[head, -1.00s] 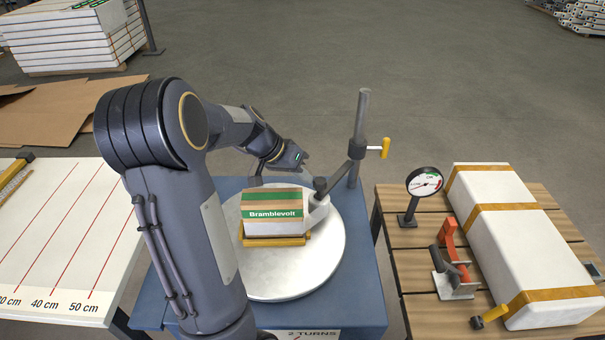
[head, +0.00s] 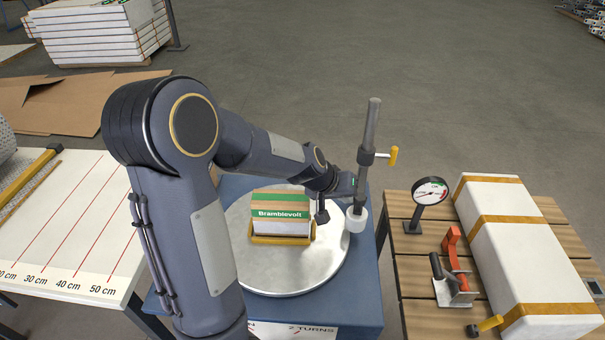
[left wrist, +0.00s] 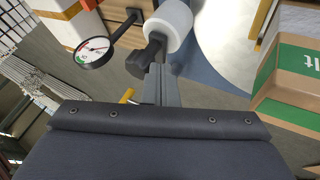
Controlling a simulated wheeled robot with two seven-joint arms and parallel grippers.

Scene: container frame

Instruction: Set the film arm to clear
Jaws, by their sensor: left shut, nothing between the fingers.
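The roll also shows in the left wrist view (left wrist: 172,22). My left gripper (head: 347,184) is shut and empty, close above the roll at the post. In the left wrist view the closed fingers (left wrist: 160,82) lie close to a dark part of the arm (left wrist: 146,58); I cannot tell if they touch. My right gripper is not in view.
A Bramblevolt carton (head: 282,213) sits on the round turntable (head: 290,278). The slatted table (head: 408,262) at right holds a gauge (head: 431,190), a red-handled clamp (head: 453,262) and a long white package (head: 515,235). A ruled white table (head: 75,225) stands at left.

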